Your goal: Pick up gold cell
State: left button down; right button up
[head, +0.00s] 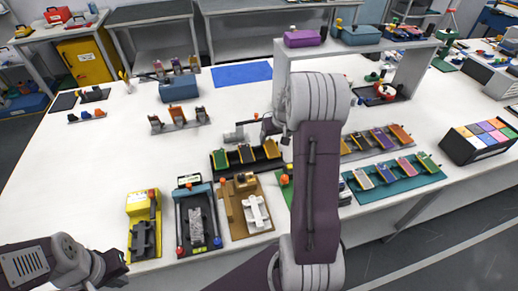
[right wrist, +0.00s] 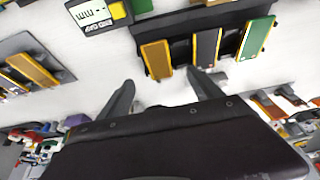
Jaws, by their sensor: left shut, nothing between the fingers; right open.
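The gold cell (head: 271,148) stands tilted at the right end of a black rack (head: 232,169), beside a dark grey cell (head: 246,153) and a green cell (head: 222,158). In the right wrist view the gold cell (right wrist: 156,55) is leftmost in the rack, with the grey cell (right wrist: 207,46) and green cell (right wrist: 256,38) to its right. My right gripper (right wrist: 160,79) is open and empty. Its fingertips show either side of the gold cell's near end; I cannot tell the height gap. In the head view it is partly hidden by my arm. My left gripper (head: 116,264) is shut and empty at lower left.
A yellow device (head: 144,205), a dark tray fixture (head: 180,225) and a brown board (head: 235,222) stand in front of the rack. More cells lean in racks on a teal mat (head: 408,185) at right. A raised shelf (head: 345,49) stands behind.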

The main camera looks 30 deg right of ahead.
aim_at(271, 149)
jog(key=x, duration=0.3)
jog(key=shift+w+a+f, duration=0.25)
jog(key=shift+w+a, duration=0.05)
jog(key=shift+d+f, duration=0.3)
jog(key=shift+f, duration=0.15)
jog(key=x, duration=0.4)
jog(key=shift+s+d, duration=0.15)
jog(key=shift+d, duration=0.05)
jog(key=shift+f, duration=0.3)
jog(key=c, duration=1.4)
